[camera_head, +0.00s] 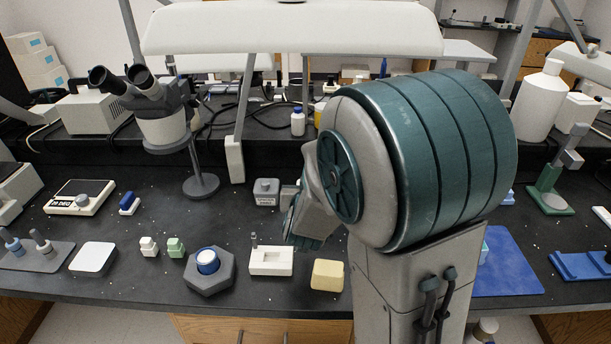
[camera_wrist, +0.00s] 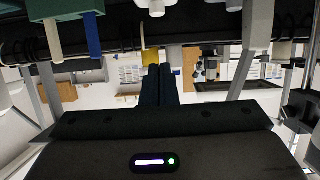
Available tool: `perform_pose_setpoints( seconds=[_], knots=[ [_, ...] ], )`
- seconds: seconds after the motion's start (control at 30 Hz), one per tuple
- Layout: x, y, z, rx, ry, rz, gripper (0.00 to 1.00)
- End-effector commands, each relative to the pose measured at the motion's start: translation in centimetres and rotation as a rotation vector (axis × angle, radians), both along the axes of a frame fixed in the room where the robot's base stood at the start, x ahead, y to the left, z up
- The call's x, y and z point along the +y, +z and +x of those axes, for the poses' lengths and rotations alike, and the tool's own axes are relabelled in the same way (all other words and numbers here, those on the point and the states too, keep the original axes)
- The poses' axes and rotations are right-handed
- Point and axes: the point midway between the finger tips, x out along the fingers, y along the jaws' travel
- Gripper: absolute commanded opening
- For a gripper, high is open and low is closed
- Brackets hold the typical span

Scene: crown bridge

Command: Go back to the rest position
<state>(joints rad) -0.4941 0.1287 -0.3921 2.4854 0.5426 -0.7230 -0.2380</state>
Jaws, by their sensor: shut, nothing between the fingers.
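My gripper (camera_wrist: 160,70) shows in the wrist view as two dark fingers side by side, closed together with nothing between them. Its dark body with a lit indicator fills the bottom of that view. In the head view my large teal and grey arm stands right of centre and hides the gripper. A white block with an upright pin (camera_head: 270,262) sits on the dark bench left of my arm. A grey hexagonal holder with a blue-and-white round piece (camera_head: 208,262) stands beside it.
A yellow block (camera_head: 327,275) lies close to my arm. A microscope (camera_head: 155,115), a scale (camera_head: 80,197) and a grey box (camera_head: 266,192) stand farther back or left. A blue mat (camera_head: 508,265) and a green stand (camera_head: 550,195) are on the right. A white lamp hood (camera_head: 290,28) hangs above.

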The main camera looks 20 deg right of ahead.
Motion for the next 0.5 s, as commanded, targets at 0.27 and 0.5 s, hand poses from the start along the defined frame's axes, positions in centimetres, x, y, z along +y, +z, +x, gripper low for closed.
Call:
perform_pose_setpoints(
  seconds=[0.27,0.5],
  knots=[
    [0.6,0.6,-0.7,0.035,0.028,0.036,0.00],
    [3.0,2.7,-3.8,0.233,0.167,0.180,0.00]
  ],
)
